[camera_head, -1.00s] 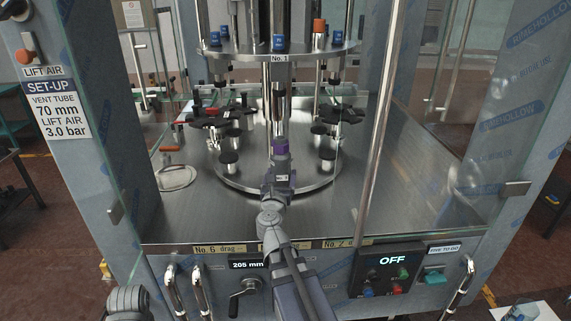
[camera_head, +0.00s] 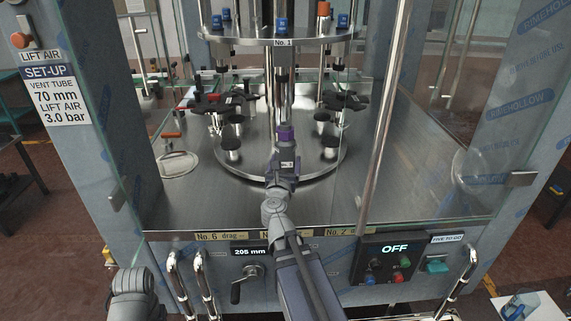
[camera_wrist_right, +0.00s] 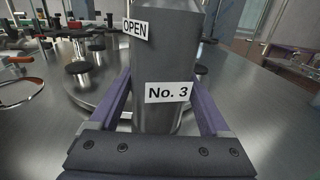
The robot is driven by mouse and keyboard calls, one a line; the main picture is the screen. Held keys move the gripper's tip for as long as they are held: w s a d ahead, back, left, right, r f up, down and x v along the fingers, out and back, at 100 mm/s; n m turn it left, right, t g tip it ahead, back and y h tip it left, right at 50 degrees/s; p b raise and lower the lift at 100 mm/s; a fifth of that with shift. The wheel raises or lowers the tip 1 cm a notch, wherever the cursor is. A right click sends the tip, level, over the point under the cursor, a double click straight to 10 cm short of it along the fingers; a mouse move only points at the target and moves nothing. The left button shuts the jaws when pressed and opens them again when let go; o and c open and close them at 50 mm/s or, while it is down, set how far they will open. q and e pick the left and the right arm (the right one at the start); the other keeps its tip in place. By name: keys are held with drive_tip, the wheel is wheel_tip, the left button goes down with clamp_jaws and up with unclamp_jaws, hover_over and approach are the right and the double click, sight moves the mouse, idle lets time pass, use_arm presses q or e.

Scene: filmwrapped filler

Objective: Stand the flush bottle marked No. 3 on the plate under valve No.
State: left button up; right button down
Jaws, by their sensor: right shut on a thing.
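In the head view the gripper is at the front of the carousel, below the valve ring (camera_head: 318,35) where the "No. 1" sign (camera_head: 283,43) hangs. Small dark round plates on posts, such as a left one (camera_head: 232,143) and a right one (camera_head: 331,142), stand around the carousel. Whether the bottle touches a plate is hidden. My left gripper is not in view.
Glass panels (camera_head: 440,160) and a steel post (camera_head: 385,110) stand right of my right arm. The steel deck (camera_head: 400,185) is bare at the right. Chrome handles (camera_head: 205,285), a crank (camera_head: 245,282) and a control box reading "OFF" (camera_head: 385,262) are along the front.

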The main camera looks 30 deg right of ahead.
drive_tip(key=shift+w+d+f+b, duration=0.35)
drive_tip(key=shift+w+d, duration=0.05)
drive_tip(key=shift+w, duration=0.25)
drive_tip(key=shift+w+d+f+b, duration=0.3)
drive_tip(key=shift+w+d+f, duration=0.05)
drive_tip(key=shift+w, duration=0.3)
drive_tip(key=shift+w+a+x, duration=0.25)
drive_tip(key=shift+a+x, duration=0.05)
drive_tip(key=shift+x, duration=2.2)
drive_tip(key=shift+w+a+x, duration=0.3)
drive_tip(key=shift+a+x, duration=0.05)
drive_tip(key=shift+x, duration=2.15)
drive_tip(key=shift+w+a+x, duration=0.25)
drive_tip(key=shift+a+x, duration=0.05)
drive_tip(key=shift+x, duration=2.2)
drive_tip(key=shift+s+a+f+b, duration=0.1)
drive_tip(key=shift+f+b, duration=0.35)
drive_tip(key=shift+b, duration=0.05)
drive_tip(key=shift+s+f, duration=0.1)
drive_tip(key=shift+f, duration=0.05)
drive_tip(key=shift+c, duration=1.4)
unclamp_jaws()
drive_tip(key=shift+o, duration=1.4)
drive_tip(key=shift+f, duration=0.1)
